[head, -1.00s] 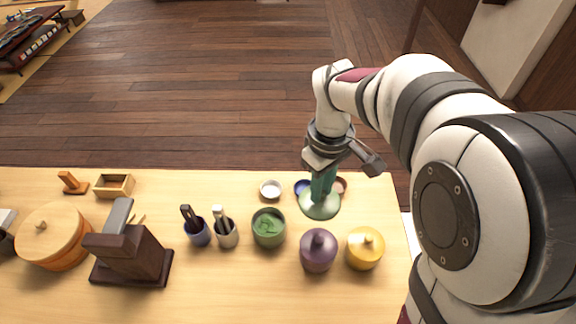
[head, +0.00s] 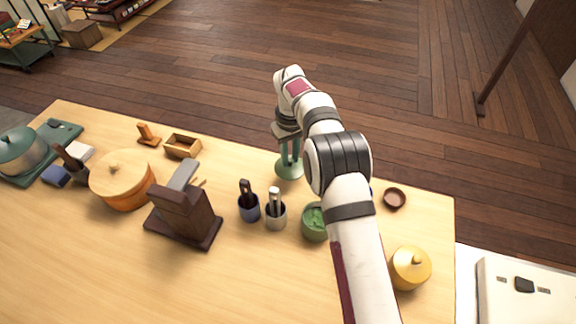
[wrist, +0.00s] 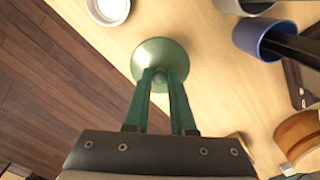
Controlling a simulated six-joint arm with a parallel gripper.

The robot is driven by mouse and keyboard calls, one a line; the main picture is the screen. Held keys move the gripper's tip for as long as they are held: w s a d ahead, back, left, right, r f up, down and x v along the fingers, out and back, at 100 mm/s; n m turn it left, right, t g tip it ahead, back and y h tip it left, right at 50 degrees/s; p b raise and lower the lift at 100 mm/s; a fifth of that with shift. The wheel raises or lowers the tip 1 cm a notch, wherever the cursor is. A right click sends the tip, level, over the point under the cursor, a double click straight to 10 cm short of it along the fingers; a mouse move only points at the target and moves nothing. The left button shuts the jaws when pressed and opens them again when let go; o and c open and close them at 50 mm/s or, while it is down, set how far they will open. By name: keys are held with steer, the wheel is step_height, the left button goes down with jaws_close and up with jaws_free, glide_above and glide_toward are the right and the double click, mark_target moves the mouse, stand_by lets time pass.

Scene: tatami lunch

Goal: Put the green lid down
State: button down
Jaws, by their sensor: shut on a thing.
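My gripper (head: 290,152) is shut on the knob of the green lid (head: 289,169). In the wrist view the two green fingers (wrist: 164,82) close on the knob, and the round lid (wrist: 151,50) spreads out beyond them. The lid is level, over a bare part of the table near its far edge. I cannot tell whether it touches the wood. The green pot (head: 314,224) stands uncovered to the lid's right and nearer, with green contents, partly hidden by my arm.
A blue cup (head: 249,212) and a grey cup (head: 275,218) with utensils stand near the lid. A wooden box (head: 183,146) and dark stand (head: 187,214) are left. A yellow pot (head: 410,270) and brown dish (head: 395,199) are right. A white dish (wrist: 109,10) shows in the wrist view.

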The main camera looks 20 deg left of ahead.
steer(key=shift+a+f, duration=0.35)
steer(key=shift+f, duration=1.85)
steer(key=shift+f, duration=0.1)
steer(key=c, duration=0.8)
jaws_free()
steer(key=shift+o, duration=0.2)
